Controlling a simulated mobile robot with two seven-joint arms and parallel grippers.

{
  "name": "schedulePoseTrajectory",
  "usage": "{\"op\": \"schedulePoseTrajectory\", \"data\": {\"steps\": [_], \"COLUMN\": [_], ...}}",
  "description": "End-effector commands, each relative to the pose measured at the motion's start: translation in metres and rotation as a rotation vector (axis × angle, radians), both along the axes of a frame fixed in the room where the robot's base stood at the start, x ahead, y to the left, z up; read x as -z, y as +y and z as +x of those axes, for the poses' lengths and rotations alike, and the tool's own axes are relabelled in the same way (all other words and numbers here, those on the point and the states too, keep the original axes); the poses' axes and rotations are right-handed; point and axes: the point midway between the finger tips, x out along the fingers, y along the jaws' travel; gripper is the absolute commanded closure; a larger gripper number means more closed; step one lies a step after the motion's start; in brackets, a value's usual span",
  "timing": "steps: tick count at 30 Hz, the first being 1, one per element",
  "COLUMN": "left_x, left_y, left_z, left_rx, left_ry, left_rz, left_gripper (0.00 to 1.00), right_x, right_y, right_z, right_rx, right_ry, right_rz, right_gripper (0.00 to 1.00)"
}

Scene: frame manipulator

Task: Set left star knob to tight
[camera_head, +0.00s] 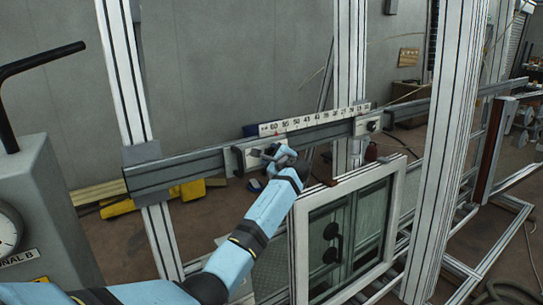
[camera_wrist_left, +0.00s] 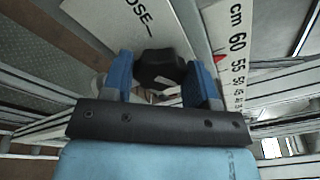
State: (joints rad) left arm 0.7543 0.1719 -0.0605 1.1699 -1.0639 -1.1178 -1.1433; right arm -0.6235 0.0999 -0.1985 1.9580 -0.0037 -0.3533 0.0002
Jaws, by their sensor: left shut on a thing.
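The left star knob (camera_wrist_left: 160,68) is black and sits between the two blue fingers of my left gripper (camera_wrist_left: 160,82) in the wrist view. The gripper is shut on it. In the head view my left gripper (camera_head: 275,157) is at the left carriage plate (camera_head: 240,160) on the grey rail, and its fingers mostly hide the knob. The pale plate (camera_wrist_left: 135,22) beside the knob bears partly hidden lettering ending in "OSE" and a line mark. The knob's pointing direction cannot be told. My right gripper is not in view.
A white cm scale (camera_head: 315,118) runs along the rail (camera_head: 180,172), with a red pointer (camera_wrist_left: 219,58) near 60. A second carriage (camera_head: 368,124) sits farther right on the rail. Upright aluminium posts (camera_head: 125,75) stand around, and a white window frame (camera_head: 345,235) stands below right.

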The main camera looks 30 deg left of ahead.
Motion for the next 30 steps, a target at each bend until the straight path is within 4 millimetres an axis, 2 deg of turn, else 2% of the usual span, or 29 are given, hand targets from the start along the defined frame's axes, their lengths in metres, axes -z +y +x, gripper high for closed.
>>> {"op": "schedulePoseTrajectory", "data": {"steps": [12, 29, 30], "left_x": [-0.0002, 0.0003, 0.0003], "left_y": [0.0002, -0.0001, -0.0001], "left_z": [0.0003, 0.0004, 0.0004], "left_rx": [0.019, 0.022, 0.022], "left_ry": [0.177, 0.204, 0.204], "left_rz": [0.073, 0.084, 0.084], "left_gripper": [0.7, 0.7, 0.39], "right_x": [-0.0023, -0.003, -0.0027], "right_y": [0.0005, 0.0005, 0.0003], "right_z": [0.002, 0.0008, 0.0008], "right_rx": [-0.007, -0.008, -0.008], "right_ry": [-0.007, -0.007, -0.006], "right_rz": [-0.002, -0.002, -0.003], "right_gripper": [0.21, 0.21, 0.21]}}
